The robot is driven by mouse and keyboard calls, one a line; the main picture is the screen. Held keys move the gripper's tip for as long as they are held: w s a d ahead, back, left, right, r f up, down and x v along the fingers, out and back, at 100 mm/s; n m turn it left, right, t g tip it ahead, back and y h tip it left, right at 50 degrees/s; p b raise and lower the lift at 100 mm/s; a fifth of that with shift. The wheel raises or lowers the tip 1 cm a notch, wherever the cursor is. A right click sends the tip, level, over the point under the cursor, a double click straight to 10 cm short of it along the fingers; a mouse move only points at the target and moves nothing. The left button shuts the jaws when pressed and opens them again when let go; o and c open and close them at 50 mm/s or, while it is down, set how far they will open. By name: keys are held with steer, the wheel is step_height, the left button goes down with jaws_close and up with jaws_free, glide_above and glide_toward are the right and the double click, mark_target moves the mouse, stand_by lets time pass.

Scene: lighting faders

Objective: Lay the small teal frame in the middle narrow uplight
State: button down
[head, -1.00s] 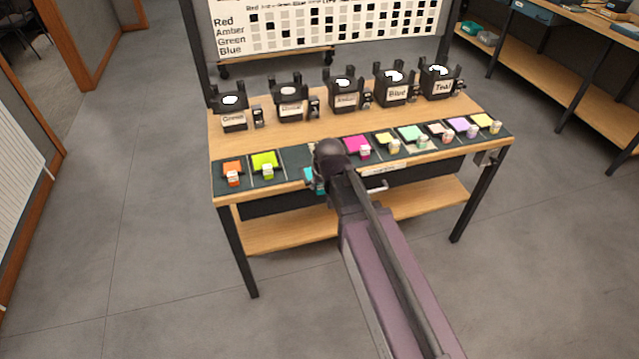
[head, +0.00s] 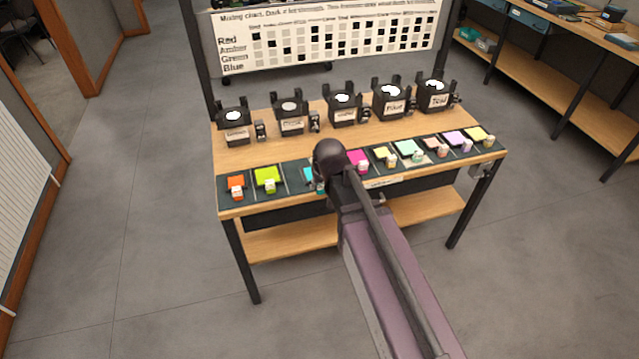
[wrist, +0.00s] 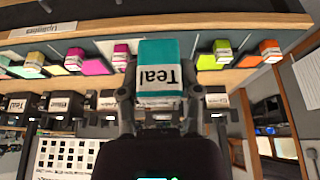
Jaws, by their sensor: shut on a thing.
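The teal frame (wrist: 158,70), with a white label reading "Teal", is upright between the two fingers of my gripper (wrist: 158,98) in the wrist view, and the gripper is shut on it. In the head view my arm hides most of the gripper; a bit of the teal frame (head: 312,178) shows left of the dark wrist, over the table's front strip. The middle uplight (head: 344,107) is a black, labelled holder with upright prongs and a white lit top, in the back row. The teal frame is apart from it, on its near side.
Other similar uplights stand on both sides: two at left (head: 236,128) (head: 291,119), one labelled Blue (head: 391,101) and one labelled Teal (head: 435,94). Coloured frames, such as orange (head: 236,184) and lime (head: 267,178), lie along the front strip. Bare wood (head: 290,150) lies between.

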steer(key=shift+r+p, duration=3.5)
steer(key=shift+r, duration=0.3)
steer(key=shift+w, duration=0.1)
